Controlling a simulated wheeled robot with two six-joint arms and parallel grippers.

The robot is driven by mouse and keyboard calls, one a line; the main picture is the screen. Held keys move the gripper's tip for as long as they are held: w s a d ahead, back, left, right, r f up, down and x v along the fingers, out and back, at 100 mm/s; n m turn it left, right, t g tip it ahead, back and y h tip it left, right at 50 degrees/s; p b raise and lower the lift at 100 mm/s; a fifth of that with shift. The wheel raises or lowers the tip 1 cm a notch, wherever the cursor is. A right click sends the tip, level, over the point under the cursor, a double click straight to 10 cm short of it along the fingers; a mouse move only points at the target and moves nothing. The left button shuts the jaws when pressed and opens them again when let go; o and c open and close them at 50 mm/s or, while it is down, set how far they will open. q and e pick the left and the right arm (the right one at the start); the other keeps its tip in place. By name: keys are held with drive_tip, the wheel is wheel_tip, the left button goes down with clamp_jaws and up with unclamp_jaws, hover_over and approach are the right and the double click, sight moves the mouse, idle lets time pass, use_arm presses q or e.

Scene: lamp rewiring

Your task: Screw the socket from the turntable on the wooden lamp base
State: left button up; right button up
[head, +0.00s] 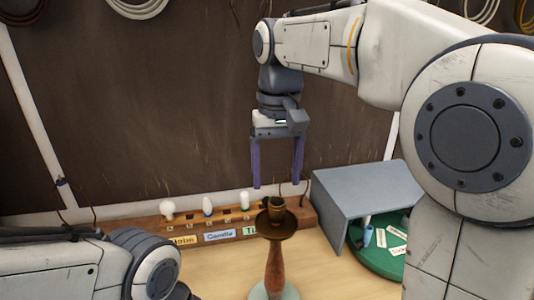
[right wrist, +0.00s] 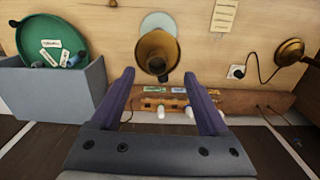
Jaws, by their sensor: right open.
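The wooden lamp base (head: 274,262) stands upright at the front middle of the bench, with a wide brass dish (head: 278,224) near its top. A small dark socket-like piece (head: 272,205) sits at its top; I cannot tell how firmly it is seated. In the right wrist view the brass dish (right wrist: 150,45) and dark piece (right wrist: 157,66) lie just beyond the fingertips. My right gripper (head: 277,186) is open and empty, pointing down above the lamp. The green turntable (head: 373,258) is partly hidden under a grey cover and carries labels and small parts. My left gripper is out of view.
The grey cover (head: 345,185) stands right of the lamp. A wooden rack (head: 150,228) with several bulbs and labels runs along the back wall. The right wrist view also shows a brass lamp part (right wrist: 290,48) with a cord to an outlet (right wrist: 237,72).

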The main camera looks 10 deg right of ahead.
sight(276, 210)
drive_tip(key=f, duration=0.6)
drive_tip(key=f+p, duration=0.1)
drive_tip(key=f, duration=0.3)
drive_tip(key=shift+w+d, duration=0.2)
drive_tip(key=shift+w, duration=0.2)
drive_tip(key=shift+r, duration=0.1)
clamp_jaws()
drive_tip(key=shift+m+p, duration=0.3)
drive_tip(key=shift+m, duration=0.8)
drive_tip(key=m+p, duration=0.1)
drive_tip(key=m, duration=0.3)
drive_tip(key=shift+m, duration=1.1)
